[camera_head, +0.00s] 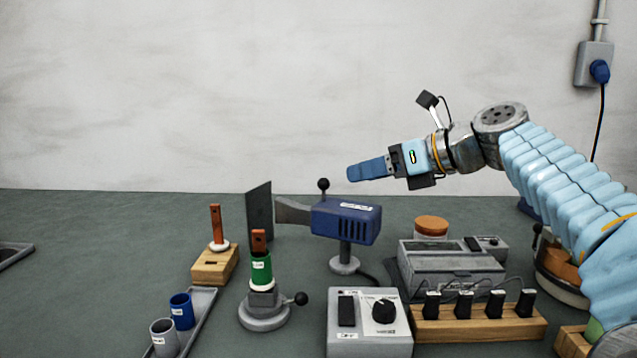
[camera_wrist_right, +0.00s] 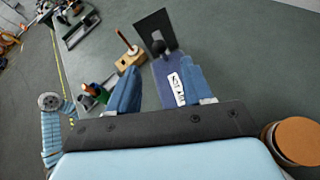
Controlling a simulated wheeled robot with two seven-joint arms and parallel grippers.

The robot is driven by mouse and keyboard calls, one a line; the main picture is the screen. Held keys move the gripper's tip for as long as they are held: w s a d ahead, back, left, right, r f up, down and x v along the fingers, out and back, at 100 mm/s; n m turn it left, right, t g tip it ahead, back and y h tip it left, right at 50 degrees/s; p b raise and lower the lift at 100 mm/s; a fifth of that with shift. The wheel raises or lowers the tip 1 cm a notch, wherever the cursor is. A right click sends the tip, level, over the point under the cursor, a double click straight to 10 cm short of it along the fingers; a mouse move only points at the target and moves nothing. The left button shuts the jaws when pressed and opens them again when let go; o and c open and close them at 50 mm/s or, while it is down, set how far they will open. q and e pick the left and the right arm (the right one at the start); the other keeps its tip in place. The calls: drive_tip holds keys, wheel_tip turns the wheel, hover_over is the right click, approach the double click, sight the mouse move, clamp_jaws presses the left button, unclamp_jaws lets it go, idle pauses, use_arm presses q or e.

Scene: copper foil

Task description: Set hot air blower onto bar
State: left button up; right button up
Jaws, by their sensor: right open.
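The hot air blower (camera_head: 345,222) is a blue body with a grey nozzle and a black ball knob on top, mounted on a round grey stand. Its nozzle points left at a dark upright plate (camera_head: 259,211). A copper-coloured bar (camera_head: 259,240) stands in a green sleeve (camera_head: 261,268) on a grey base, in front of the plate and left of the blower. My right gripper (camera_head: 368,169) is open and empty above the blower. In the right wrist view the blower (camera_wrist_right: 170,84) shows beyond and between the open fingers (camera_wrist_right: 160,90). My left gripper is not visible.
Another copper-coloured bar (camera_head: 215,222) stands in a wooden block (camera_head: 213,266). A tray holds blue (camera_head: 181,311) and grey (camera_head: 163,338) cups. A grey control box (camera_head: 369,325), a wooden block with black plugs (camera_head: 478,325) and a grey device (camera_head: 452,268) stand nearby. The back left is clear.

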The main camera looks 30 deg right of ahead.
sight(325, 183)
drive_tip(key=x, duration=1.2)
drive_tip(key=shift+r, duration=0.1)
clamp_jaws()
